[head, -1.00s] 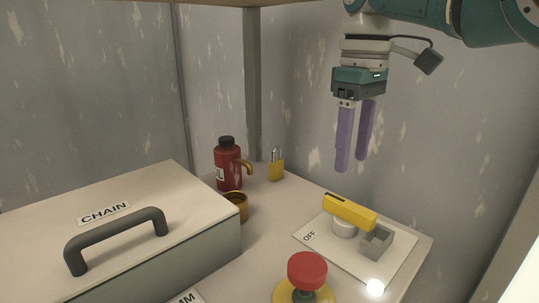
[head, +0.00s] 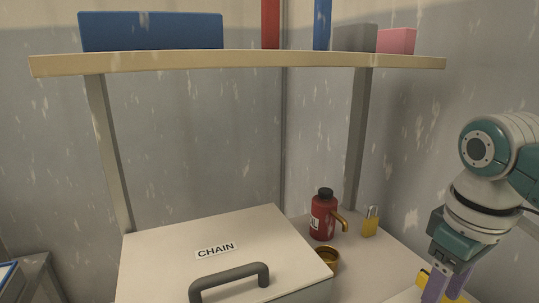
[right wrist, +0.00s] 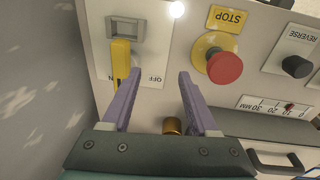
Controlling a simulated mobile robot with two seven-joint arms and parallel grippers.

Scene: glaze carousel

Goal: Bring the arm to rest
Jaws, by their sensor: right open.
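My right gripper (head: 446,287) is at the lower right of the head view, pointing down, its purple fingers partly cut off by the frame's bottom edge. In the right wrist view, the gripper (right wrist: 157,88) has its fingers spread wide, with nothing between them. A yellow switch handle (right wrist: 120,62) shows near the left finger, on a white plate marked OFF. Whether a finger touches it cannot be told. My left gripper is not in view.
A chest lid marked CHAIN (head: 168,250) fills the lower middle. A shelf (head: 270,64) spans above. A red STOP button (right wrist: 225,68) and a black knob (right wrist: 296,66) sit on the panel.

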